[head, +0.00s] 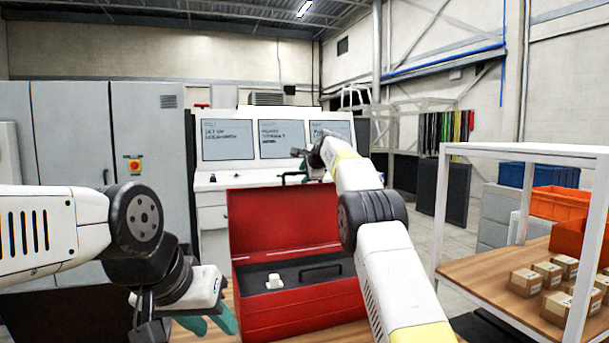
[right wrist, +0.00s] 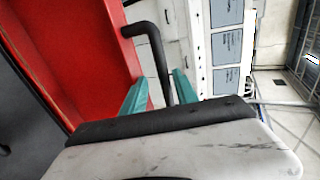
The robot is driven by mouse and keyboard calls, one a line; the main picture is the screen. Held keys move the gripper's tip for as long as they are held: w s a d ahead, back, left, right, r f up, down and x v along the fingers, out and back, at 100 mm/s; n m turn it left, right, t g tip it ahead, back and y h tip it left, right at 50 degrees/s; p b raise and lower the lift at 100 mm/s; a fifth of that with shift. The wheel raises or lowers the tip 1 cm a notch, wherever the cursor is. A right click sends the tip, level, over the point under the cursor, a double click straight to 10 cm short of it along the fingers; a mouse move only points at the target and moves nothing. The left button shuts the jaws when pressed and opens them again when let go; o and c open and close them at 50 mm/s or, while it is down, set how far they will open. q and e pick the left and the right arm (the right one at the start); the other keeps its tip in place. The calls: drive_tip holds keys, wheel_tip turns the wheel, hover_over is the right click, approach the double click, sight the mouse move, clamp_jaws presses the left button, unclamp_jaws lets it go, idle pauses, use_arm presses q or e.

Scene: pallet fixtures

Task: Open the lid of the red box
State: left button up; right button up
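The red box (head: 300,314) stands on a wooden surface in the head view. Its lid (head: 270,219) is raised, standing roughly upright at the back, and shows as the red panel (right wrist: 88,40) in the right wrist view. My right gripper (head: 296,178) is at the lid's upper edge. In the right wrist view its teal fingers (right wrist: 160,90) are apart, with the lid's black handle (right wrist: 158,55) between them and a gap beside it. My left gripper (head: 207,323) is low, left of the box, with its teal fingers apart and empty.
Inside the box is a dark tray (head: 252,280) with a black handle and a small white item (head: 274,281). At right, a white-framed shelf (head: 470,262) holds several cartons (head: 526,283) and orange bins (head: 560,204). Grey cabinets (head: 70,135) stand at left; a panel with screens is behind.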

drive_tip(key=shift+s+r, duration=0.1)
drive_tip(key=shift+r, duration=0.05)
drive_tip(key=shift+s+d+r, duration=0.25)
drive_tip(key=shift+s+r, duration=0.05)
drive_tip(key=shift+s, duration=0.15)
drive_tip(key=v, duration=0.6)
drive_tip(key=shift+s, duration=0.2)
